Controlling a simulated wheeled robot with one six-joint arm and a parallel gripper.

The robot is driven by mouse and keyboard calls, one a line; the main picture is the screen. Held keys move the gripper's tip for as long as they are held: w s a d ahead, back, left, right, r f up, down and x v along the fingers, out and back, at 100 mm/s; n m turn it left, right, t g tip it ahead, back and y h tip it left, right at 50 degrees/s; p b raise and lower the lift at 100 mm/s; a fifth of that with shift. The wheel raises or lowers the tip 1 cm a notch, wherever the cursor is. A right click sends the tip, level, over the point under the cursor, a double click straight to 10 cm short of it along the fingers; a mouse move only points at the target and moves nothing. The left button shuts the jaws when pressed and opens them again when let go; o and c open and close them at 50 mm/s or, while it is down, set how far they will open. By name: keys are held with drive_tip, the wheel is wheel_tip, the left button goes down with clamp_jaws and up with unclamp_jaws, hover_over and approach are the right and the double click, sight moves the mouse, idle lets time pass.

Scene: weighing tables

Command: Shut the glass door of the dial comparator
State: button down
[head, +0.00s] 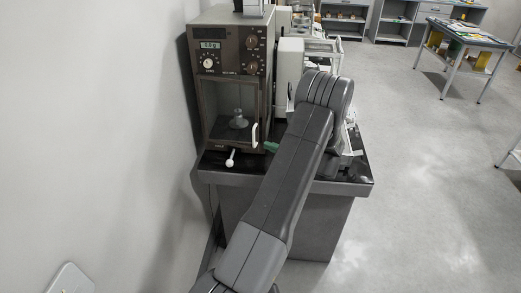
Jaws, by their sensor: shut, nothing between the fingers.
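The dial comparator (232,68) is a brown-grey cabinet on the dark table at the left. It has a small display and dials above a glass-fronted chamber. A metal weight-like object (238,119) shows inside the chamber. The glass door has a white handle (255,135) at its right edge; I cannot tell how far the door stands from its frame. My gripper (271,147) shows only as a small green tip just right of and below the handle, with a small gap in the picture. It is shut and looks empty. My arm hides the rest of it.
A white knob on a lever (231,158) sticks out below the chamber. Pale instruments (290,60) stand behind on the dark tabletop (225,175). A wall (90,110) is close on the left. Open floor (420,180) lies right, with another table (470,37) and shelves beyond.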

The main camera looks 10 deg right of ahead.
sight(257, 145)
drive_tip(key=d, duration=0.4)
drive_tip(key=s+a+m+t+h+b, duration=0.2)
drive_tip(key=s+a+m+t+h, duration=0.3)
drive_tip(key=s, duration=0.5)
drive_tip(key=shift+g+h, duration=0.5)
drive_tip(key=p+x, duration=0.1)
drive_tip(key=x, duration=0.3)
drive_tip(key=d+p+x, duration=0.1)
drive_tip(key=p+x, duration=0.1)
drive_tip(key=x, duration=0.2)
drive_tip(key=p+x, duration=0.1)
drive_tip(key=x, duration=0.4)
drive_tip(key=shift+w+d, duration=0.4)
drive_tip(key=shift+w, duration=0.05)
drive_tip(key=shift+n, duration=0.3)
